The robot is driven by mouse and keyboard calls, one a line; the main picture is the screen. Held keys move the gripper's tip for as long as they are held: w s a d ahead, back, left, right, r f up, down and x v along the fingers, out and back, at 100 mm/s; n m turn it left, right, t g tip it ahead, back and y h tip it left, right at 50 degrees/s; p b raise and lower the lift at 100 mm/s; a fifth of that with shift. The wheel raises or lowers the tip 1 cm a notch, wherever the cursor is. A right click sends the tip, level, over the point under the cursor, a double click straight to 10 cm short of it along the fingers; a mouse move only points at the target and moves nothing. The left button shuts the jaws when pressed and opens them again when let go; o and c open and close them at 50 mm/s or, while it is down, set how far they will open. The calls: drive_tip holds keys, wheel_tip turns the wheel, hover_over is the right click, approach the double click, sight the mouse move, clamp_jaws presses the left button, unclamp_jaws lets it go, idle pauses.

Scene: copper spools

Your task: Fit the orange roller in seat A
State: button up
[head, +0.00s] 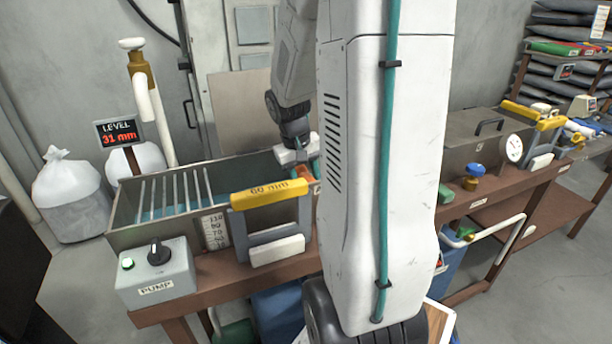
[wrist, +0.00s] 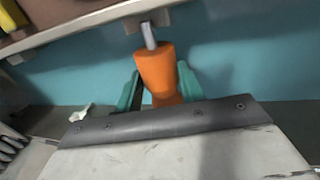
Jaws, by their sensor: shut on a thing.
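The orange roller (wrist: 155,70) is held between the teal fingers of my gripper (wrist: 159,92) in the wrist view. Its grey metal shaft end points up the picture toward a pale bracket (wrist: 149,19) on the tank's rim. The shaft end looks close to or at this bracket; I cannot tell if they touch. In the head view my gripper (head: 302,166) is low inside the right end of the open metal tank (head: 125,236), with a little orange showing beside it. My white arm hides part of this end. No seat label A is readable.
A yellow bar marked 60 mm (head: 269,194) stands at the tank's front, close to my gripper. A pump box (head: 157,275) stands in front, and a level display (head: 119,131) reads 31 mm.

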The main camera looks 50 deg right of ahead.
drive_tip(key=o, duration=1.2)
drive_tip(key=shift+f, duration=0.1)
drive_tip(key=shift+o, duration=0.2)
drive_tip(key=shift+w+a+r, duration=0.15)
drive_tip(key=shift+a+r, duration=0.05)
drive_tip(key=shift+r, duration=1.1)
drive_tip(key=shift+w+a+r, duration=0.1)
drive_tip(key=shift+a+r, duration=0.15)
drive_tip(key=shift+r, duration=1)
drive_tip(key=shift+w+a+r, duration=0.15)
drive_tip(key=shift+a+r, duration=0.05)
drive_tip(key=shift+r, duration=1.1)
